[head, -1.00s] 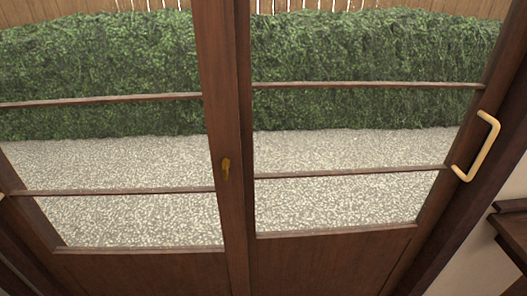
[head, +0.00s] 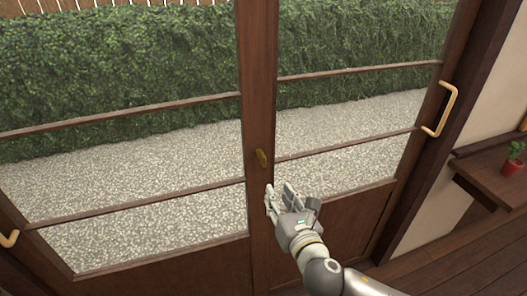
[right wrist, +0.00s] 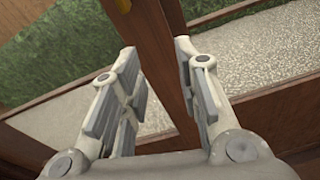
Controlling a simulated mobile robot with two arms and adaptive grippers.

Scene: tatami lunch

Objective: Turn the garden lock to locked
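The garden lock (head: 262,159) is a small brass thumb-turn on the dark wooden stile where the two glazed door panels meet. In the head view it looks roughly upright, slightly tilted. My right gripper (head: 280,190) is just below and to the right of the lock, apart from it. In the right wrist view my right gripper (right wrist: 155,60) has its fingers spread, with nothing between them but the view of the door. A blurred brass bit, perhaps the lock (right wrist: 122,5), shows at the top edge there. My left gripper is not in view.
A brass pull handle (head: 440,108) is on the right door panel and another handle (head: 9,239) on the left one. A wooden shelf (head: 480,170) with a small potted plant (head: 513,160) is at the right. Gravel and a hedge lie beyond the glass.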

